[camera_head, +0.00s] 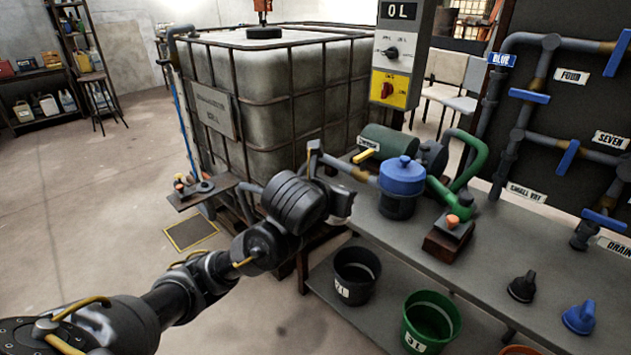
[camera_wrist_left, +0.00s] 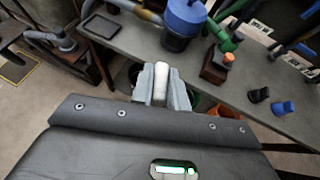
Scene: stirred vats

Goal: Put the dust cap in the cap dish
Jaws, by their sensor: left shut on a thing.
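My left gripper (camera_wrist_left: 162,88) is shut on a small white rounded piece (camera_wrist_left: 162,72). Only its pale end shows between the fingers, and I cannot tell for sure that it is the dust cap. In the head view my left arm reaches in from the left, with its wrist by the near left end of the grey bench (camera_head: 400,235); the fingertips are hidden there. In the wrist view the fingers are over the bench's front edge. My right gripper is not in view.
A blue-lidded pot (camera_head: 402,178) stands on the bench beside a green pipe (camera_head: 470,165). Black (camera_head: 522,287) and blue (camera_head: 579,318) funnel-shaped pieces stand at the right. Black (camera_head: 356,275) and green (camera_head: 431,318) buckets sit below. A caged tank (camera_head: 275,95) stands behind.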

